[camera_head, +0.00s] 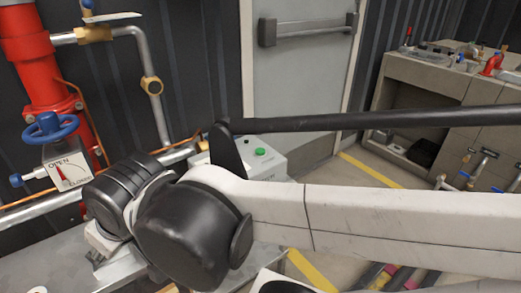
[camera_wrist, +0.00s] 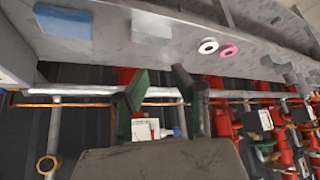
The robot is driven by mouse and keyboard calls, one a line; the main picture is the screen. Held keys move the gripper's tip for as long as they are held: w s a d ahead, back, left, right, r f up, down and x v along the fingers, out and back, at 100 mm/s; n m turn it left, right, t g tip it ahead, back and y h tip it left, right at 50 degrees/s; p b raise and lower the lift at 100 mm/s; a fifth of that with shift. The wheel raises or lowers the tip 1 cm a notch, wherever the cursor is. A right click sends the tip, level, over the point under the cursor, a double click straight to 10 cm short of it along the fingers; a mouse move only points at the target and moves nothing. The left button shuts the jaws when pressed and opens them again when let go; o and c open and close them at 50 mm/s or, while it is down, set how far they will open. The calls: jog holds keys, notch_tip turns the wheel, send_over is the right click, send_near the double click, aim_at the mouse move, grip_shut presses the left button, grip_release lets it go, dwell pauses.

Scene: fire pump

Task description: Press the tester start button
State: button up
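The green start button (camera_head: 262,152) sits on top of a light grey-white tester box (camera_head: 272,166) in the head view, just beyond my arm. My arm covers the box's lower part, and a dark part of the arm hides its left side. A small dark spot shows on the box to the left of the button. In the wrist view my gripper (camera_wrist: 160,80) has its two dark green fingers apart, with nothing between them. I cannot make out the button in the wrist view. The gripper fingers cannot be clearly seen in the head view.
Red pipework (camera_head: 30,60) with a blue handwheel (camera_head: 48,127) and an open/closed indicator (camera_head: 68,170) stands at the left. A grey door (camera_head: 303,65) is behind the box. In the wrist view, white (camera_wrist: 208,46) and pink (camera_wrist: 229,50) rings lie on a grey surface.

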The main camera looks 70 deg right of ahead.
grip_shut()
dwell(1.1)
